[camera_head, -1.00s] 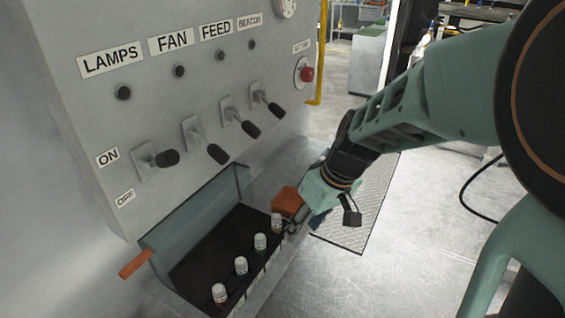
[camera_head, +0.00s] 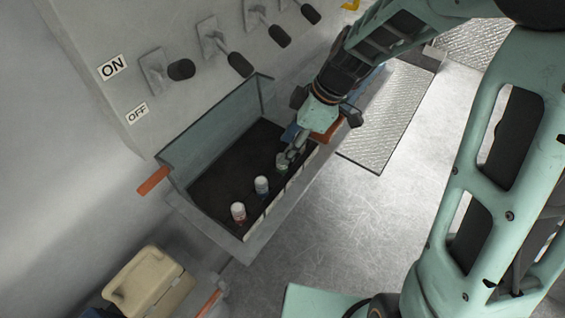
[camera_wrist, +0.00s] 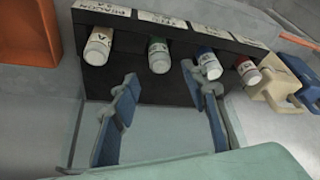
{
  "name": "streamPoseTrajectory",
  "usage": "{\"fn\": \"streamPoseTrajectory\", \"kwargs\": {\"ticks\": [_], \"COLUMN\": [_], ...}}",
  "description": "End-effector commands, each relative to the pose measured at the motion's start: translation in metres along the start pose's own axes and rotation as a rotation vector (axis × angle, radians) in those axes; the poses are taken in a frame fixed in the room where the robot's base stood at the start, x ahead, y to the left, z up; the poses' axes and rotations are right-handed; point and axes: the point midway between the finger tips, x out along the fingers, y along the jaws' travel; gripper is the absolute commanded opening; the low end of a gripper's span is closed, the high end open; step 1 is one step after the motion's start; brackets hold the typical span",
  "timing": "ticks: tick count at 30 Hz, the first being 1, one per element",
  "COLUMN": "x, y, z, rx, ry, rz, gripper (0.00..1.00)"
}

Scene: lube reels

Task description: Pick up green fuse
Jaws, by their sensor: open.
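The green fuse (camera_wrist: 158,56), with a white cap, stands in the rack under the label strip in the wrist view, between the orange-marked fuse (camera_wrist: 98,46) and the blue fuse (camera_wrist: 208,63). The red fuse (camera_wrist: 247,70) is farther right. My gripper (camera_wrist: 160,84) is open, its two blue fingers on either side of the line to the green fuse, with nothing held. In the head view my gripper (camera_head: 291,153) is close to the green fuse (camera_head: 282,163) and partly covers it; contact cannot be told. The orange-marked fuse is hidden there.
The fuses stand along the front wall of an open grey box (camera_head: 207,222) with a dark floor. Switch levers (camera_head: 181,69) stick out above it. A beige case (camera_head: 146,281) sits at lower left. An orange handle (camera_head: 153,181) projects at the box's left.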

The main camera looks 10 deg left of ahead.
Motion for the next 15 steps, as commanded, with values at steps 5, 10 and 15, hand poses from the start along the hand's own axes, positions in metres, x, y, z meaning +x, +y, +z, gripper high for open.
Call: {"fn": "streamPoseTrajectory", "kwargs": {"ticks": [5,10,15], "x": [0.015,0.041,0.054], "y": [-0.002,-0.004,-0.003], "z": [0.003,0.007,0.007], "rx": [0.003,0.002,0.002], "ry": [0.0,-0.001,0.0], "rz": [-0.002,-0.003,0.0], "gripper": [0.41,0.41,0.41]}}
